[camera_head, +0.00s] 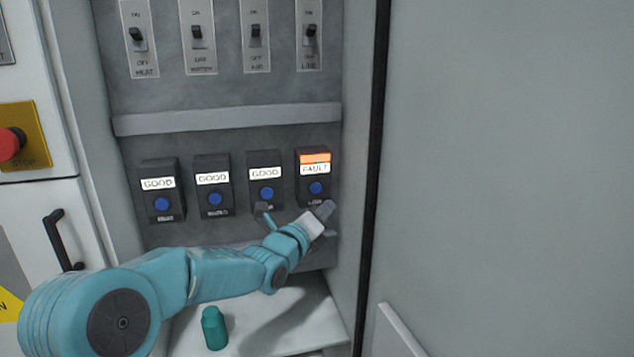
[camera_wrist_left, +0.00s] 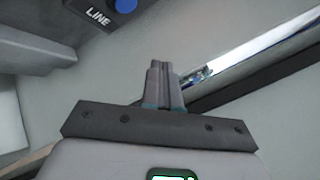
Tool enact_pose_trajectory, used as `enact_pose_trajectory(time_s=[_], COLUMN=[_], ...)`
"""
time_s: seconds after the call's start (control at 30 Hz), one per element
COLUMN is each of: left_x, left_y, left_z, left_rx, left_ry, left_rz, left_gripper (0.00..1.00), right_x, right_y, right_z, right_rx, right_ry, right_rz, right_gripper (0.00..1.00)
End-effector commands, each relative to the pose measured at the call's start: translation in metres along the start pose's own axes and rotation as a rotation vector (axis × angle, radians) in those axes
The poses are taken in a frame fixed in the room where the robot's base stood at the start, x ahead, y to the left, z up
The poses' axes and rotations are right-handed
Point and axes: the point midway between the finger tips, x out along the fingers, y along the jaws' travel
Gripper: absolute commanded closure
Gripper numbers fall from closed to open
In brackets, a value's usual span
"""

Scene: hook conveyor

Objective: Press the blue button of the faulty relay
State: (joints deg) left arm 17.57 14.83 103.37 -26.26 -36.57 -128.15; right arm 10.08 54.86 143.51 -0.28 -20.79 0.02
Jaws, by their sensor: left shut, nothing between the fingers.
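The faulty relay (camera_head: 314,178) is the rightmost of a row of black relay boxes in the head view. It has a lit orange strip, a white FAULT label and a round blue button (camera_head: 316,187). My left gripper (camera_head: 325,209) is shut and empty, just below and slightly right of that button, apart from it as far as I can tell. In the left wrist view, the shut fingers (camera_wrist_left: 161,80) point up the picture, and the blue button (camera_wrist_left: 125,5) above the word LINE is partly cut off at the top. My right gripper is in neither view.
Relays reading GOOD, such as the one beside the faulty relay (camera_head: 265,170), stand to its left. Toggle switches (camera_head: 310,36) line the panel above. A red stop button (camera_head: 10,144) is at far left. A green bottle-like object (camera_head: 214,328) stands on the ledge below.

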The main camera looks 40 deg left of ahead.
Motion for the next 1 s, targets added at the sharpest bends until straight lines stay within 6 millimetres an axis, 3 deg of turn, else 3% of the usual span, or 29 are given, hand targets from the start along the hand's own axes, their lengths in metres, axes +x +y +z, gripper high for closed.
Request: enact_pose_trajectory(time_s=[0.03, 0.27, 0.53, 1.0], left_x=[0.006, 0.030, 0.047, 0.049], left_y=[0.000, 0.016, 0.032, 0.034], left_z=[0.009, 0.024, 0.031, 0.032], left_rx=[0.000, -0.002, -0.001, -0.001], left_ry=[0.002, 0.001, 0.001, 0.002], left_rz=[0.005, 0.004, 0.000, 0.001], left_gripper=[1.00, 1.00, 1.00, 1.00], right_x=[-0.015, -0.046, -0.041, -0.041], right_y=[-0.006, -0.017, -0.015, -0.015], right_z=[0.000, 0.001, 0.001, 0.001], right_rx=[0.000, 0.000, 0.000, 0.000], right_ry=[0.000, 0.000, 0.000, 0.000], right_rz=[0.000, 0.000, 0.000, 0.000], right_gripper=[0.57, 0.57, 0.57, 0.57])
